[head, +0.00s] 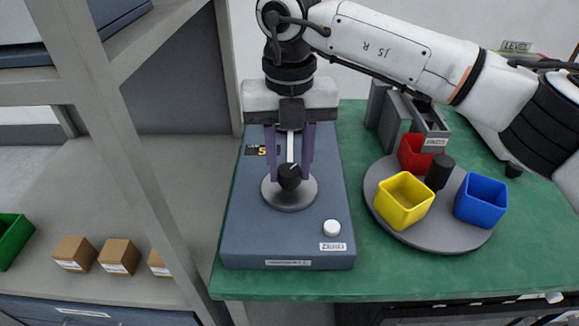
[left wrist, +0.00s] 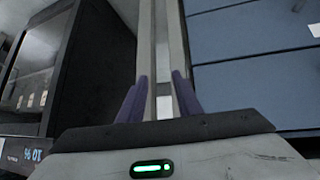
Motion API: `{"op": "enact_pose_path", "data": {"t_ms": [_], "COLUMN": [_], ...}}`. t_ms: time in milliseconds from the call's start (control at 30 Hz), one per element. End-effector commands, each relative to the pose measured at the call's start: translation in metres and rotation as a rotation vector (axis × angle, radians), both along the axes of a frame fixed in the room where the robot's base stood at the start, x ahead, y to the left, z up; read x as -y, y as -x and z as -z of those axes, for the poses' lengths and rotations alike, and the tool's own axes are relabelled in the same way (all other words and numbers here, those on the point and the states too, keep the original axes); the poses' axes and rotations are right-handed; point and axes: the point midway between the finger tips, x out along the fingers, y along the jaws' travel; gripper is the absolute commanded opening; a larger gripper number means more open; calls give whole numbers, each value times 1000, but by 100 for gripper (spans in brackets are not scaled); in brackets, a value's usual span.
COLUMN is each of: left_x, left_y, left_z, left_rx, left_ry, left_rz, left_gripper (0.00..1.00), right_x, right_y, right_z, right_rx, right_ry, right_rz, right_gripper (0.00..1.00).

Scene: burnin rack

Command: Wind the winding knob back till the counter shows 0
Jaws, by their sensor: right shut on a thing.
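The winding knob (head: 290,177) is black and stands on a grey disc (head: 290,196) on top of a blue-grey box (head: 245,225). My right gripper (head: 289,166) reaches down from above, its purple fingers on both sides of the knob, shut on it. The counter (head: 262,150) is a small dark display behind the knob, partly covered by the gripper; an orange 5 shows, and other digits may be hidden. My left gripper (left wrist: 159,95) shows only in the left wrist view, its purple fingers apart with nothing between them.
A round tray (head: 440,241) with red (head: 414,153), yellow (head: 403,201) and blue (head: 481,201) bins stands right on the green bench (head: 290,287). A white button (head: 331,227) sits on the box. A grey rack post (head: 115,130) and small cartons (head: 119,256) are left.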

Motion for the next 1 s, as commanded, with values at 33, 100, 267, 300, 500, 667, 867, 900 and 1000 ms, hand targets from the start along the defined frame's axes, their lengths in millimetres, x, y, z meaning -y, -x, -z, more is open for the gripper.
{"op": "enact_pose_path", "data": {"t_ms": [33, 100, 267, 300, 500, 667, 867, 900, 1000], "left_x": [0, 1, 2, 2, 4, 5, 6, 6, 7], "left_y": [0, -1, -3, -4, -7, -6, -6, -7, -8], "left_z": [3, 5, 6, 6, 9, 15, 17, 17, 16], "left_rx": [0, 2, 9, 12, 18, 12, 12, 14, 19], "left_ry": [-1, 0, 1, 1, 3, 1, 1, 2, 3], "left_rz": [1, 1, 2, 3, 6, 9, 11, 12, 11], "left_gripper": [31, 31, 31, 31, 31, 31, 31, 31, 31], "right_x": [0, 0, 0, 0, 0, 0, 0, 0, 0], "right_y": [-1, -1, -1, -1, -1, -1, -1, -1, -1], "right_z": [0, 0, 0, 0, 0, 0, -1, -1, -1], "right_rx": [4, 4, 5, 5, 5, 5, 5, 5, 5], "right_ry": [-1, -1, 0, 0, -1, -1, -2, -2, -2], "right_rz": [47, 113, 266, 303, 491, 625, 759, 780, 825], "right_gripper": [10, 10, 10, 10, 10, 10, 10, 10, 10]}}
